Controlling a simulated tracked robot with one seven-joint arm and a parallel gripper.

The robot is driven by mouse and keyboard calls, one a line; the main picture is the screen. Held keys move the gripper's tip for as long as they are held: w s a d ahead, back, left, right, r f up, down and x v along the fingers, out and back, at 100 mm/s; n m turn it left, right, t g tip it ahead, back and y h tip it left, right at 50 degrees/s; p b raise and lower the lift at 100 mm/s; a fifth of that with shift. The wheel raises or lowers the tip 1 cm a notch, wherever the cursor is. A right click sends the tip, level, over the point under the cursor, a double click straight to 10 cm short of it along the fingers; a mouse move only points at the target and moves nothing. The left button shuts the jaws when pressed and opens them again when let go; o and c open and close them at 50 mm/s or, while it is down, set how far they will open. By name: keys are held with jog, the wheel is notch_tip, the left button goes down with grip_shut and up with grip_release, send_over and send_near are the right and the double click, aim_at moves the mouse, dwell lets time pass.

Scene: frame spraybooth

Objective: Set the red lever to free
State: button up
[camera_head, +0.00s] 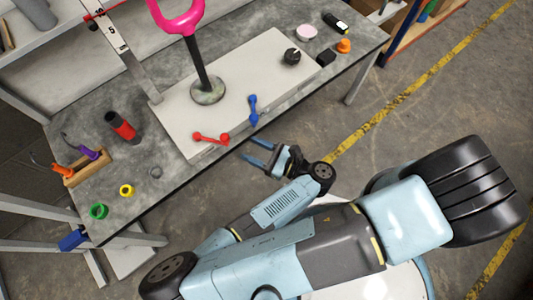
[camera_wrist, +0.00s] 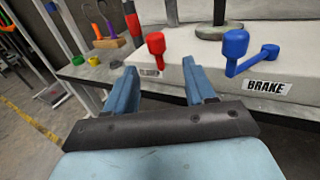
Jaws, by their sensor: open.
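The red lever (camera_head: 210,139) lies on the front left part of a pale raised panel (camera_head: 165,118) on the workbench. In the wrist view the red lever (camera_wrist: 156,45) shows an upright knob at the panel's front edge, above a small label (camera_wrist: 150,72) too small to read. My gripper (camera_head: 252,150) is open and empty, in front of the panel and to the right of the red lever, apart from it. In the wrist view the red knob stands beyond and between the two fingers of my gripper (camera_wrist: 161,72). The lever's pivot is not clear in that view.
A blue lever (camera_head: 253,110) stands right of the red one, with a BRAKE label (camera_wrist: 267,87) below it. A pink-handled black post (camera_head: 203,75) rises behind. A black dial (camera_head: 292,56) sits at the panel's right.

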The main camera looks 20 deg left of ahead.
jog(key=shift+s+d, duration=0.2)
jog(key=shift+d, duration=1.8)
